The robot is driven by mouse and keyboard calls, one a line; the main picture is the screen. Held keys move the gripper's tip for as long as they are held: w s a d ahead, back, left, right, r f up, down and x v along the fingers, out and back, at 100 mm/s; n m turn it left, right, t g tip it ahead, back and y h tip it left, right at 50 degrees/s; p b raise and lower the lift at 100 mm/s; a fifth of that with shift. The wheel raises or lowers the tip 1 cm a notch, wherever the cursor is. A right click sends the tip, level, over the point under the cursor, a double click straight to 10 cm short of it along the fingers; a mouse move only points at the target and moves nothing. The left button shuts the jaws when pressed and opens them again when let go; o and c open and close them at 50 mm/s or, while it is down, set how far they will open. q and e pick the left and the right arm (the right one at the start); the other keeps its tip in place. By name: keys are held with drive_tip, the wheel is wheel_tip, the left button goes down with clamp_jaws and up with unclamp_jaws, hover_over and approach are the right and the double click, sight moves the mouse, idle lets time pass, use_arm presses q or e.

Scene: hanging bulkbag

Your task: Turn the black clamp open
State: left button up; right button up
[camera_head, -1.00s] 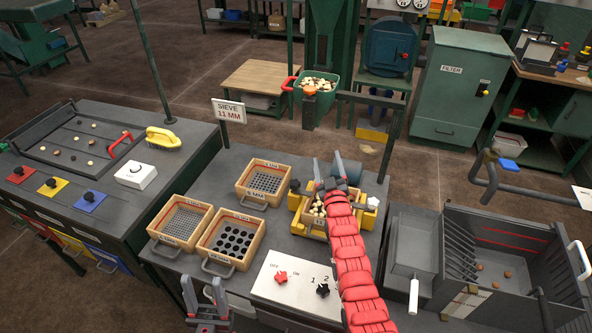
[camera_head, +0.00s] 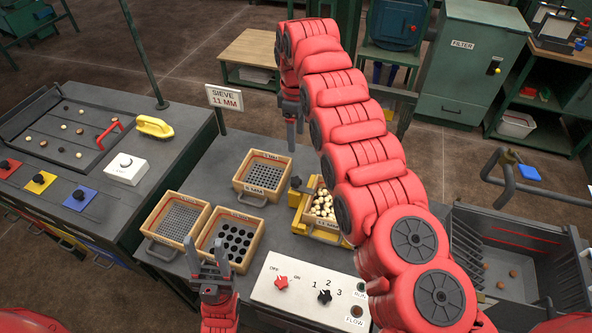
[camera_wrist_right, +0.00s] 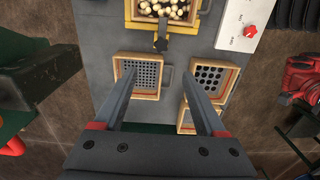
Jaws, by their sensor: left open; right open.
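A black clamp (camera_head: 296,182) with a knob-like head sits on the left end of a yellow holder (camera_head: 298,222). It also shows in the right wrist view (camera_wrist_right: 161,44), at the near edge of the holder. The holder carries a wooden sieve box of pale pieces (camera_head: 324,203). My right gripper (camera_head: 291,138) points down, behind and above the clamp. Its open, empty fingers (camera_wrist_right: 160,82) are apart from the clamp in the wrist view. My left gripper (camera_head: 207,252) is open and empty in front of the coarse sieve. My right arm hides the holder's right end.
Wooden sieves with a fine mesh (camera_head: 180,219), a medium mesh (camera_head: 263,176) and large holes (camera_head: 230,241) stand left of the holder. A white switch panel (camera_head: 300,291) is in front. A sign (camera_head: 224,97) stands behind on a post.

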drive_tip(key=b, duration=0.8)
approach(296, 180)
drive_tip(key=shift+w+d+f, duration=0.1)
drive_tip(key=shift+f, duration=0.4)
drive_tip(key=f+p, duration=0.1)
drive_tip(key=f, duration=0.2)
drive_tip(key=f+p, duration=0.2)
drive_tip(key=f, duration=0.1)
drive_tip(key=shift+s+f, duration=0.2)
drive_tip(key=shift+f, duration=0.65)
drive_tip(key=shift+w, duration=0.1)
clamp_jaws()
